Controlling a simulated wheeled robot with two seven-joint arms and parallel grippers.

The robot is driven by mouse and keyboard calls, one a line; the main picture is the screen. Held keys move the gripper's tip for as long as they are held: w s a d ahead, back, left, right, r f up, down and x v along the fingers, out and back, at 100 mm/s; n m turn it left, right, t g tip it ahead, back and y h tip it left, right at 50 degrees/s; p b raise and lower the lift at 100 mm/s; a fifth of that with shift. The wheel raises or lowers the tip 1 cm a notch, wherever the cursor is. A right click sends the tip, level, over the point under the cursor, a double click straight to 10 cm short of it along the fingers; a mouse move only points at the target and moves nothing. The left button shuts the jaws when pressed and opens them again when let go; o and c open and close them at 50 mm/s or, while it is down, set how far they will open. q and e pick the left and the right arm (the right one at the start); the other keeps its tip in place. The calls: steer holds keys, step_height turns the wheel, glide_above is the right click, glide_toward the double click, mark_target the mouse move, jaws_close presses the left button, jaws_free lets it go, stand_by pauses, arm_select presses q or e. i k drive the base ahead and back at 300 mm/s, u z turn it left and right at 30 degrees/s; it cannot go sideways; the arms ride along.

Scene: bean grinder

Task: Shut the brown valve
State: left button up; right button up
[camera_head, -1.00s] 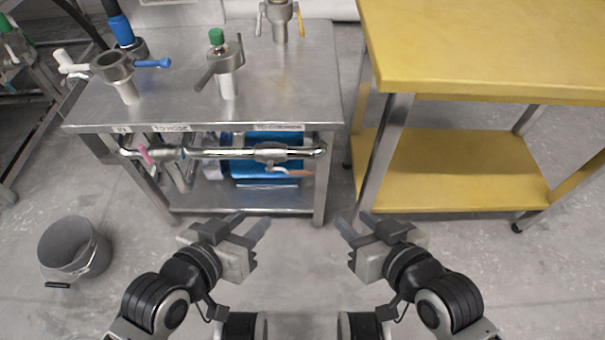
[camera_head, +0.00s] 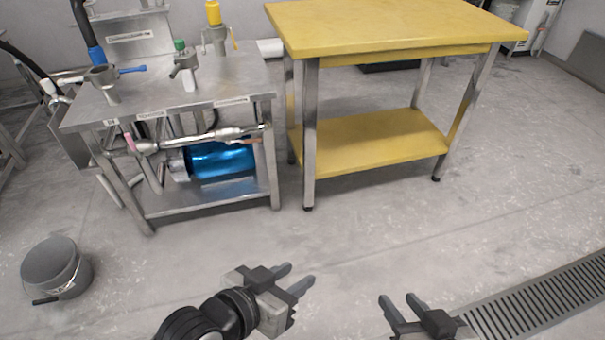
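The brown valve handle (camera_head: 248,139) is small, on the right part of the shiny horizontal pipe (camera_head: 205,138) along the front of the steel table. It points right, roughly along the pipe; its exact angle is hard to tell. A pink valve handle (camera_head: 130,142) is on the pipe's left end. My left gripper (camera_head: 297,278) is open and empty in front of the table, well apart from the pipe. My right gripper (camera_head: 397,299) is open and empty, further right at the bottom edge and partly cut off.
The steel table (camera_head: 225,88) carries valves with blue, green and yellow parts. A blue cylinder (camera_head: 222,160) lies under it. A yellow table (camera_head: 390,28) stands close to its right. A grey bucket (camera_head: 57,268) is at left, a floor grate (camera_head: 545,300) at right. Floor between is clear.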

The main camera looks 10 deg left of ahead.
mark_target(248, 141)
steer(key=u, duration=0.65)
steer(key=i, duration=0.3)
steer(key=u, duration=0.05)
